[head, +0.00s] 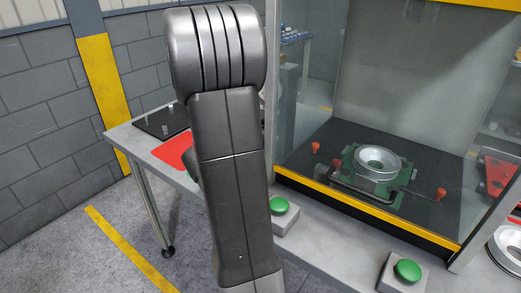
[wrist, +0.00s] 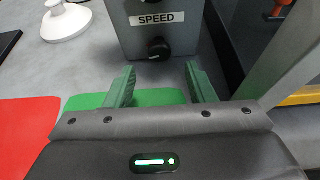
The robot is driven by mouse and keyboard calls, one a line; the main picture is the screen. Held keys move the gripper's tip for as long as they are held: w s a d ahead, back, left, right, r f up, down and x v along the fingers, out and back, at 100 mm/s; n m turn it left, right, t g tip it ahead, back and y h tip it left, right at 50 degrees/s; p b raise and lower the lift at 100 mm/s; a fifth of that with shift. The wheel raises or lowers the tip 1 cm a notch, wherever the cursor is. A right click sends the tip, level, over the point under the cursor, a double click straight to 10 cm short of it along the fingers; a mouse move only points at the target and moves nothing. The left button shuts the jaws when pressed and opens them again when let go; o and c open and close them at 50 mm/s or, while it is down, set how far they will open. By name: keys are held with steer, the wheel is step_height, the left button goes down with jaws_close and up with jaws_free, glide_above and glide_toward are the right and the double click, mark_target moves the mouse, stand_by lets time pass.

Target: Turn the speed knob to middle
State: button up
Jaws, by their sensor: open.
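The speed knob (wrist: 158,48) is a black round knob on the front of a grey box, below a white label (wrist: 157,19) reading SPEED. It shows in the wrist view at the top centre. A pale mark shows on it, but its setting is too small to read. My gripper (wrist: 160,78) has two green fingers spread apart, one to each side of the knob's line and short of it. Nothing is between the fingers, and they do not touch the knob. In the head view my arm hides the knob and the gripper.
A green mat (wrist: 150,98) and a red mat (wrist: 24,125) lie on the grey table. A white round-based object (wrist: 66,22) stands left of the box. The glass-walled press station with a yellow edge (head: 360,208) is at right, with green buttons (head: 407,270) in front.

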steer(key=shift+x, duration=2.7)
steer(key=shift+c, duration=0.4)
steer(key=c, duration=0.9)
steer(key=shift+b, duration=0.3)
steer(key=shift+f+b, duration=0.2)
steer(key=shift+b, duration=0.6)
steer(key=shift+m+t+b, duration=0.3)
steer(key=shift+m+b, duration=0.1)
steer(key=shift+b, duration=0.45)
steer(key=shift+r, duration=0.2)
steer(key=o, duration=1)
